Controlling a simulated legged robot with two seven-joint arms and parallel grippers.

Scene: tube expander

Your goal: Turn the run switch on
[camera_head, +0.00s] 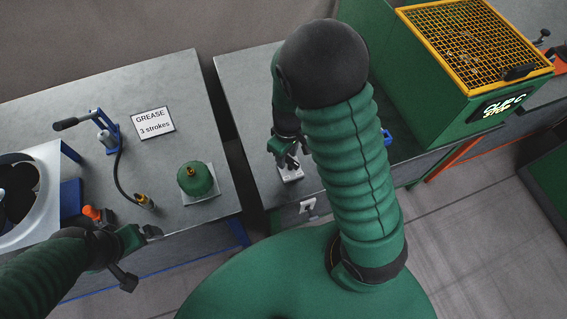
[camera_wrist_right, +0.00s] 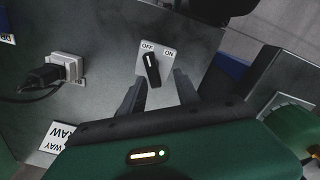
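The run switch is a black knob (camera_wrist_right: 152,70) on a pale plate marked OFF and ON in the right wrist view. Its white line points up and slightly left, towards OFF. In the head view its plate (camera_head: 291,174) lies on the grey middle table, partly hidden by my right gripper (camera_head: 287,158). In the wrist view my right gripper (camera_wrist_right: 159,88) is open, with one finger on each side of the knob's lower end. I cannot tell whether either finger touches it. My left gripper (camera_head: 141,257) is open and empty near the front edge of the left table.
A white socket with a black plug (camera_wrist_right: 62,72) sits left of the switch. A green machine with a yellow grid (camera_head: 470,40) stands at right. The left table holds a grease sign (camera_head: 153,123), a blue hand pump (camera_head: 104,130) and a green dome (camera_head: 195,179).

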